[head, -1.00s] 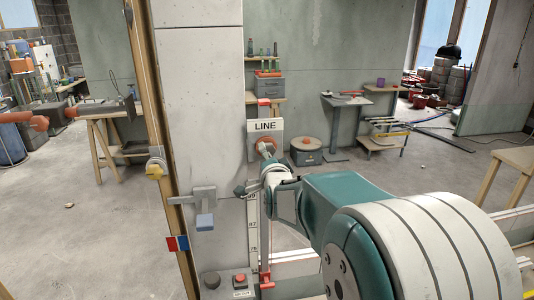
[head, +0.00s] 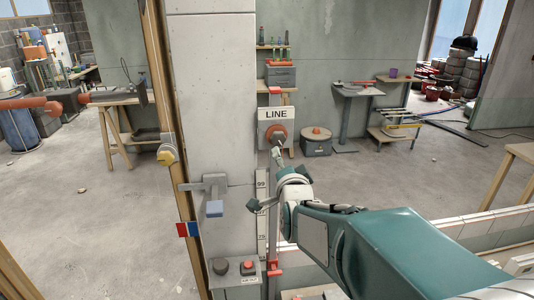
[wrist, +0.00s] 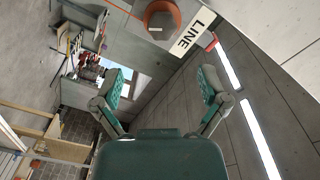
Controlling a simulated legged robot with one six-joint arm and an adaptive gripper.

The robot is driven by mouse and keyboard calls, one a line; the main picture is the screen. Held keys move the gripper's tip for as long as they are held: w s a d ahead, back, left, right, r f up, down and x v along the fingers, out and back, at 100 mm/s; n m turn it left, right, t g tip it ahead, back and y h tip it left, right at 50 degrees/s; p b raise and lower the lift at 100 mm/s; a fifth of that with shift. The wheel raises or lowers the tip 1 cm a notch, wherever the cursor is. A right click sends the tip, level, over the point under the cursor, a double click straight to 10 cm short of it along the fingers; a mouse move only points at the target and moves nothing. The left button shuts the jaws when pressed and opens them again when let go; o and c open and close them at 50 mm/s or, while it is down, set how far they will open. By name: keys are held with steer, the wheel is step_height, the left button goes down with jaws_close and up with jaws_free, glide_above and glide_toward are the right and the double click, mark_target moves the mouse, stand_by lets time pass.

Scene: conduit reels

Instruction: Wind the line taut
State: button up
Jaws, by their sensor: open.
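The LINE reel (head: 280,133), a round orange-brown hub, sits on the face of a grey post under a white LINE sign (head: 276,114). In the wrist view the reel (wrist: 162,13) is at the top, with a small pale peg on its face, and the LINE sign (wrist: 195,32) is beside it. A numbered vertical scale (head: 262,215) runs below, with a red marker (head: 275,267) near its bottom. My gripper (head: 279,187) is below the reel, apart from it. In the wrist view its fingers (wrist: 160,87) are spread wide with nothing between them.
A grey lever with a blue end (head: 214,208) juts from the post left of my gripper. A box with red and black buttons (head: 248,266) is at the post's foot. Small tables and a low bench (head: 392,136) stand behind; open floor lies right of the post.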

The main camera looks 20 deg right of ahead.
mark_target(278, 141)
steer(key=w+d+n, duration=0.1)
steer(key=w+n, duration=0.1)
steer(key=w, duration=0.1)
steer(key=w+d+n, duration=0.1)
steer(key=w+n, duration=0.2)
steer(key=w, duration=0.1)
steer(key=w+d+n, duration=0.1)
steer(key=w+n, duration=0.2)
steer(key=w, duration=0.1)
steer(key=shift+d+r, duration=0.1)
steer(key=shift+d, duration=0.3)
steer(key=c, duration=1.1)
